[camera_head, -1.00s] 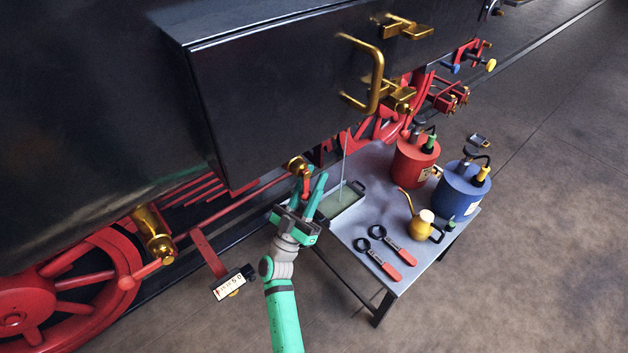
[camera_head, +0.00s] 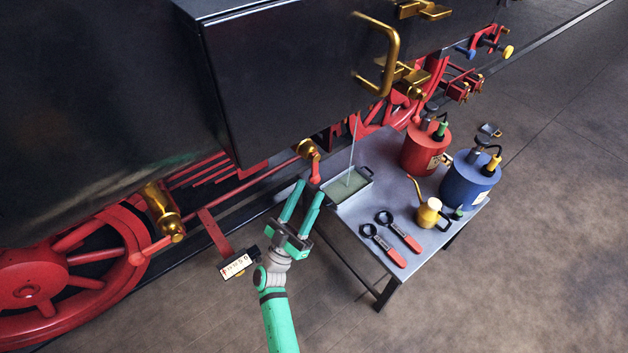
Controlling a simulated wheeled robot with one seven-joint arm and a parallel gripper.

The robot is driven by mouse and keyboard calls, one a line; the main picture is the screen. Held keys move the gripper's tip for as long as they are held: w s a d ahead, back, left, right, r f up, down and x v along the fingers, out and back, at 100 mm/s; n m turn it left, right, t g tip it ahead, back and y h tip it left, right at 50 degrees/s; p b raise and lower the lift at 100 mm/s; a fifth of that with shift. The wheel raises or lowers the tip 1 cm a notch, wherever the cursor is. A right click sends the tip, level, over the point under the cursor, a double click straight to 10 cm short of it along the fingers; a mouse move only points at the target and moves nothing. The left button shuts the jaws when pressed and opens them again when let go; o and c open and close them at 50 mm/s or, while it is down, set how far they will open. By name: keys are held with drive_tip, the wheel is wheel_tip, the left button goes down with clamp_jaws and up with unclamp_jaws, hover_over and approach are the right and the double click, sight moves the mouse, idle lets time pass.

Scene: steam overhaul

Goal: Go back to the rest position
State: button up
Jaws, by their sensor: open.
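My gripper (camera_head: 307,198) is green with two long fingers spread apart, and nothing is between them. It is at the middle of the head view, left of the table, with its fingers pointing up in the picture. A red lever below a brass valve (camera_head: 307,149) is just beyond the fingertips, and a gap seems to show between them. My arm comes up from the bottom edge of the picture.
The grey table (camera_head: 408,271) holds a tray (camera_head: 340,196) of greenish liquid with a thin stream above it, red and blue cans (camera_head: 466,190), a brass oiler (camera_head: 428,213) and two red-handled tools (camera_head: 397,236). The dark locomotive (camera_head: 290,80) overhangs. Floor at lower right is clear.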

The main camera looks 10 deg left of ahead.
drive_tip(key=shift+v, duration=0.75)
